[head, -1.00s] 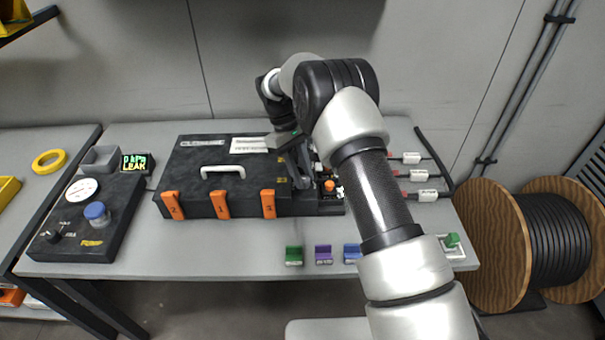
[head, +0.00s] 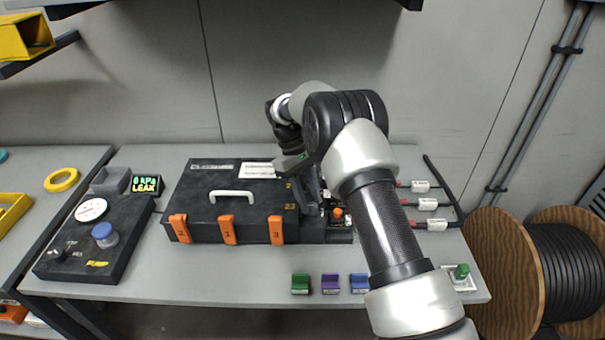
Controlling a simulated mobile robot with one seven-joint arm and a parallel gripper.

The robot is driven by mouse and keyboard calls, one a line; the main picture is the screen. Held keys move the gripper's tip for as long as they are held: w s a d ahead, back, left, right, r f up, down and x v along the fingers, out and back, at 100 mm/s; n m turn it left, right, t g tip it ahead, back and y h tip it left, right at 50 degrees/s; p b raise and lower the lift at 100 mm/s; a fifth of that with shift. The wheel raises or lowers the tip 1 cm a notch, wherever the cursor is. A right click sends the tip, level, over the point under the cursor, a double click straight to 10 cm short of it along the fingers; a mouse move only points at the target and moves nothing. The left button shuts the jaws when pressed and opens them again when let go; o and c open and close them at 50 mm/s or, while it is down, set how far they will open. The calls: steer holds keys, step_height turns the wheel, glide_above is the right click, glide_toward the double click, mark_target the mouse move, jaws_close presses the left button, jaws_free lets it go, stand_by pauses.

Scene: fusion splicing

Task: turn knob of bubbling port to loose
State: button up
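A black closure box (head: 210,205) with a white handle and orange latches lies on the grey table. At its right end is a port block with small fittings and an orange knob (head: 337,213). Labels there are too small to tell which is the bubbling port. My gripper (head: 313,205) points down at the right end of the box, just left of the orange knob. My arm comes in from the lower right and hides part of that end. The fingertips are too small and covered to show whether they are open or touch anything.
A black test panel (head: 120,240) with a dial, a blue cap (head: 105,235) and a display (head: 147,185) reading "0 kPa LEAK" stands left. Coloured blocks (head: 330,284) line the front edge. Red-tipped cables (head: 425,205) lie right. A cable reel (head: 560,270) stands beside the table.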

steer(key=p+v, duration=0.8)
steer(key=v, duration=0.8)
steer(key=shift+r, duration=0.3)
